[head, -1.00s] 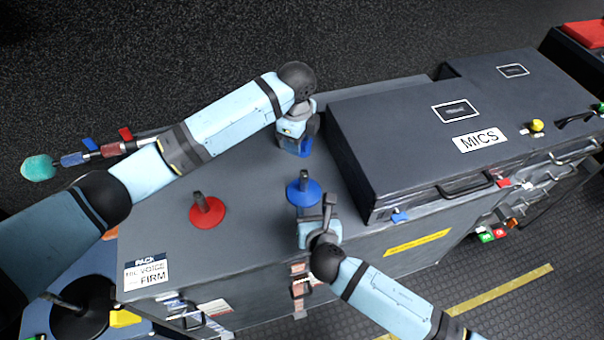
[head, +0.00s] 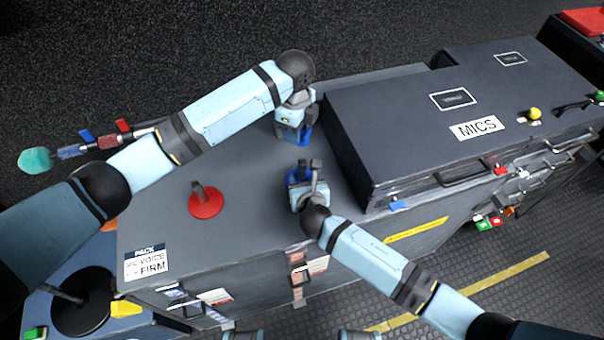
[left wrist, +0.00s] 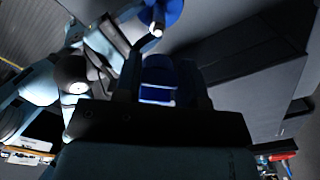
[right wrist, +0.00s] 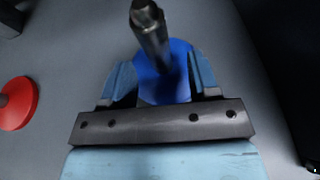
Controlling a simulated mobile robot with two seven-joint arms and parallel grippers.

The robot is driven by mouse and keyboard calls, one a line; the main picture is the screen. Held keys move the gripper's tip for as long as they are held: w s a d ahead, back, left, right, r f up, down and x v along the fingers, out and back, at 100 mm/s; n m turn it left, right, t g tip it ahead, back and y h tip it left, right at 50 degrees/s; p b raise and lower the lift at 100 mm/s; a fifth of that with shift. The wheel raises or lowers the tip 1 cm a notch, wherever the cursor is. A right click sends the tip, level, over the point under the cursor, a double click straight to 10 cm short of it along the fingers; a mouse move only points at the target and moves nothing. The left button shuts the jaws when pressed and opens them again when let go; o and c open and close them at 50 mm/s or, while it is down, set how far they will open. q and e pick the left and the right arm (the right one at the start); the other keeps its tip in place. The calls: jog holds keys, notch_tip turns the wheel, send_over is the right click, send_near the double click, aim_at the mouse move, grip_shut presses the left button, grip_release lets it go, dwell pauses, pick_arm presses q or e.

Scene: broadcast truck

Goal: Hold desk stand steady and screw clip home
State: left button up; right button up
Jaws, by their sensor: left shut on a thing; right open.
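The blue desk stand (head: 292,174), a round base with a dark upright post, stands on the grey case top. It shows in the right wrist view (right wrist: 165,78) with its post (right wrist: 150,30) rising towards the camera. My right gripper (head: 306,184) is open, its fingers on either side of the blue base; I cannot tell whether they touch it. My left gripper (head: 292,126) is shut on a blue piece, seemingly the clip (left wrist: 158,80), behind the stand and apart from its post. The clip's lower part is hidden in the left wrist view.
A red stand (head: 205,204) with a dark post stands to the left on the same case top (head: 245,220). The raised MICS case (head: 390,120) rises close on the right. The case's front edge drops to the floor.

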aim_at(303, 176)
jog(key=shift+x, duration=1.7)
grip_shut()
pick_arm(q)
jog(key=shift+f, duration=2.45)
